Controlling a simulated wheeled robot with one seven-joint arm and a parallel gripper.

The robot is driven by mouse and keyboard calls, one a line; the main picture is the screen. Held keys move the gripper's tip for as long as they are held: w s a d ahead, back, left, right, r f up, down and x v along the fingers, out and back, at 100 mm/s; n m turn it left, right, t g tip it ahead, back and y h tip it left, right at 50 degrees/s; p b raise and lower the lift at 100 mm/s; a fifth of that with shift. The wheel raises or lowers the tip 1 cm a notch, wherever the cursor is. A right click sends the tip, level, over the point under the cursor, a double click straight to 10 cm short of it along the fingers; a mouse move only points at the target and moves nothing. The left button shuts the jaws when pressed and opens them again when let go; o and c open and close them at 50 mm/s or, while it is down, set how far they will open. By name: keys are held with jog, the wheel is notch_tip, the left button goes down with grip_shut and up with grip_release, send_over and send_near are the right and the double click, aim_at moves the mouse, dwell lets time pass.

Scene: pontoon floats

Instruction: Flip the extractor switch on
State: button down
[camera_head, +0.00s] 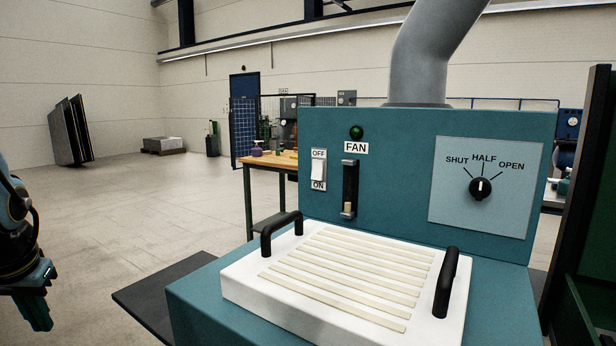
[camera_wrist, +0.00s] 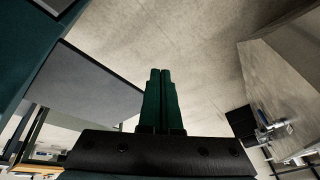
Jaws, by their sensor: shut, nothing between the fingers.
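The extractor is a teal cabinet (camera_head: 400,130) with a grey duct rising from its top. Its white rocker switch (camera_head: 318,170) sits at the left of the front panel, between an OFF label above and an ON label below. I cannot tell which way the rocker is tilted. A green lamp (camera_head: 356,132) is above the FAN label, and a slot gauge (camera_head: 349,188) has a pale piece near its bottom. My gripper (camera_head: 38,312) is at the far left, well away from the switch. Its green fingers (camera_wrist: 160,100) are together and empty in the wrist view.
A white slatted tray (camera_head: 262,292) with two black handles lies in front of the panel. A dial (camera_head: 480,188) marked SHUT, HALF, OPEN points near HALF. A wooden bench (camera_head: 270,160) stands behind left. The floor between my gripper and the extractor has a dark mat (camera_head: 150,290).

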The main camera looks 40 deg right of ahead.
aim_at(315, 179)
jog(key=w+d+r+m+t+h, duration=0.1)
jog(key=w+d+r+m+h, duration=0.1)
jog(key=d+r+m, duration=0.45)
jog(key=w+d+r+m+t+h, duration=0.15)
jog(key=d+m, duration=0.25)
jog(key=d, duration=0.6)
jog(key=w+d+r+m+t+h, duration=0.1)
jog(key=w+d+r+m+h, duration=0.15)
jog(key=d+m, duration=0.4)
jog(key=s+d+r+m+g+h, duration=0.2)
jog(key=s+d+r+m+h, duration=0.1)
jog(key=d, duration=0.6)
jog(key=s+d+r+m+g+h, duration=0.2)
jog(key=s+d+r+m, duration=0.4)
jog(key=s+d, duration=0.4)
jog(key=shift+m+h, duration=0.7)
jog(key=x, duration=0.9)
jog(key=r+x, duration=0.1)
jog(key=x, duration=0.4)
jog(key=shift+d, duration=0.15)
jog(key=shift+f, duration=0.1)
